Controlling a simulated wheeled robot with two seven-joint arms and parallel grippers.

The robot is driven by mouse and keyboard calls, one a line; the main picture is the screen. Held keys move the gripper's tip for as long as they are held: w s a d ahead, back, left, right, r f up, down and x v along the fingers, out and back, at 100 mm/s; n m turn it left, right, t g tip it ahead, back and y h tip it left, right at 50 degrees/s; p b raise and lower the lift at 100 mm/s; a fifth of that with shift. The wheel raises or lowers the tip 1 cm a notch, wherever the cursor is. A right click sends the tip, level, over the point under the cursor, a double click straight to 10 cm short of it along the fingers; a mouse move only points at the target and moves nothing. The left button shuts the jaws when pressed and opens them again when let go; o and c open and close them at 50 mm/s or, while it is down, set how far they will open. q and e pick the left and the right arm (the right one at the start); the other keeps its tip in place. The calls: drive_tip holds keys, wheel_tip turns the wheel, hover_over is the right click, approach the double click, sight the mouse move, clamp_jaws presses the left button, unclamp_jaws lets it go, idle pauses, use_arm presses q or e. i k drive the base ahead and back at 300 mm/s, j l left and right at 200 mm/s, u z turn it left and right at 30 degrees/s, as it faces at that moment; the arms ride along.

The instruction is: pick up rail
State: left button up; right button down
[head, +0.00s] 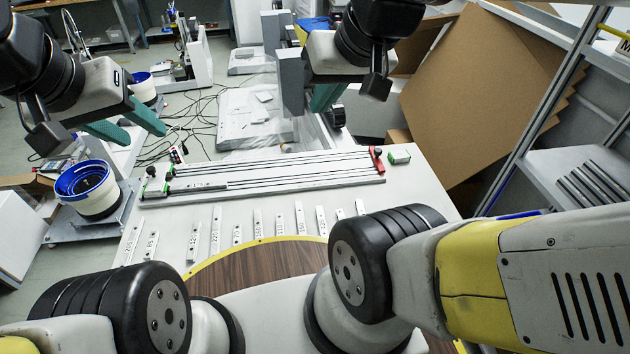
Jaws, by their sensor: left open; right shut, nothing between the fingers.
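Several short metal rails lie in a row on the white table (165,222), roughly pointing away from me; one is the rail (193,246) at the left part of the row, another is the rail (300,218) near the middle. I cannot tell which one the task means. Behind them lies a long fixture (275,178) with black and silver bars. My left gripper (141,134) is open and empty, its teal fingers apart, in the air at the upper left. My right gripper (318,108) is shut and empty, in the air beyond the fixture. Neither touches a rail.
A blue-rimmed white feeder bowl (90,190) stands left of the table. A shelf (570,165) with several metal profiles (593,184) is at the right. A large cardboard sheet (480,90) leans behind. Cables (190,115) lie on the floor. A brown wooden surface (262,265) is nearest me.

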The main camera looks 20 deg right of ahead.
sight(298, 207)
drive_tip(key=l+z, duration=0.25)
drive_tip(key=k+l+z, duration=0.1)
drive_tip(key=k+z, duration=0.15)
drive_tip(key=k+l+z, duration=0.25)
drive_tip(key=k, duration=0.15)
drive_tip(key=j, duration=0.1)
